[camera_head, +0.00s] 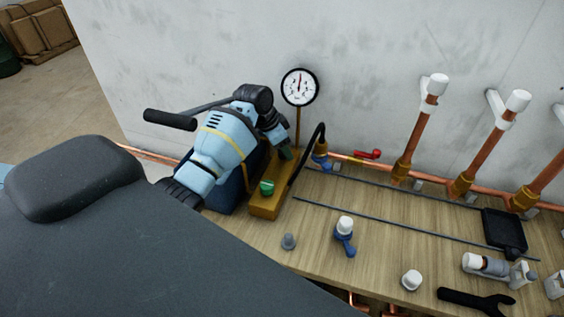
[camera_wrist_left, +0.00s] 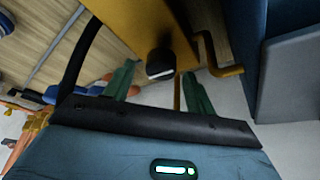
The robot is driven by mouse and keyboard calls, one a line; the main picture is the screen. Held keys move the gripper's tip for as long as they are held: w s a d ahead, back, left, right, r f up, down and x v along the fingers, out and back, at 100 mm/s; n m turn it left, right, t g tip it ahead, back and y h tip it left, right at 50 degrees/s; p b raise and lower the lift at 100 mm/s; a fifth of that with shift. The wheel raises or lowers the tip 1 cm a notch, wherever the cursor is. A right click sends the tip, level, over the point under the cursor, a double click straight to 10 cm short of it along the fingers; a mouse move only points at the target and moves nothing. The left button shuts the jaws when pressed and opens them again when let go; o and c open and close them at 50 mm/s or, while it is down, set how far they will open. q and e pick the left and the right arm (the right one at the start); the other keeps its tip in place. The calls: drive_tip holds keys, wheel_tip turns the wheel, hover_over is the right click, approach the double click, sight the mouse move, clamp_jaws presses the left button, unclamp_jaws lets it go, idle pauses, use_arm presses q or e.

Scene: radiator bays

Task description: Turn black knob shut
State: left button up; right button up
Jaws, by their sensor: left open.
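The black knob (camera_wrist_left: 160,64) shows in the left wrist view, with a dark body and a pale end face, beside the ochre block (camera_wrist_left: 125,18). My left gripper (camera_wrist_left: 159,72) is open, with one green finger on each side of the knob; I cannot tell whether either touches it. In the head view my left gripper (camera_head: 286,152) is beside the ochre pump block (camera_head: 265,205), and the knob is hidden there behind my arm and gripper. My right gripper is not in view.
A round gauge (camera_head: 299,87) stands on a stem just behind the gripper. A black hose (camera_head: 309,150) curves close by on the right. A blue tank (camera_head: 228,192) is under my arm. Copper pipes (camera_head: 420,125) with white caps rise at the right. Loose fittings lie on the wooden bench (camera_head: 310,215).

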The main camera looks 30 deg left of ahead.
use_arm(q)
wheel_tip(320, 180, up, 3)
drive_tip(key=shift+s+f, duration=0.1)
drive_tip(key=s+d+r, duration=0.1)
drive_tip(key=s+d, duration=0.7)
drive_tip(key=s, duration=0.5)
drive_tip(key=shift+s+d, duration=0.2)
drive_tip(key=shift+d, duration=0.05)
drive_tip(key=shift+r, duration=0.1)
